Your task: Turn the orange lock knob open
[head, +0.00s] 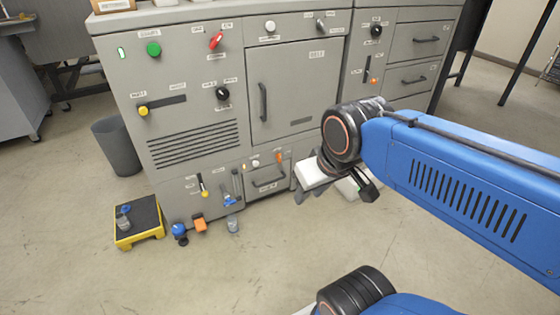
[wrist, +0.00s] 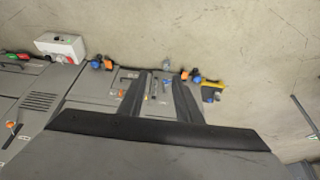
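The grey cabinet (head: 200,90) carries several controls. Another orange part (head: 279,157) shows on the lower panel, above a small door with a handle. I cannot tell for sure which is the lock knob. My gripper (head: 311,196) hangs low in front of the cabinet's lower right, partly hidden by my wrist. In the wrist view my gripper (wrist: 162,76) has two dark fingers spread apart, with nothing seen between them. An orange spot (wrist: 121,92) shows left of the fingers.
A yellow-edged platform (head: 139,222) stands on the floor at left, with a small item on it. A blue knob-like item (head: 179,232) and an orange item (head: 199,224) are near the cabinet's foot. A grey bin (head: 116,146) stands left. The front floor is mostly clear.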

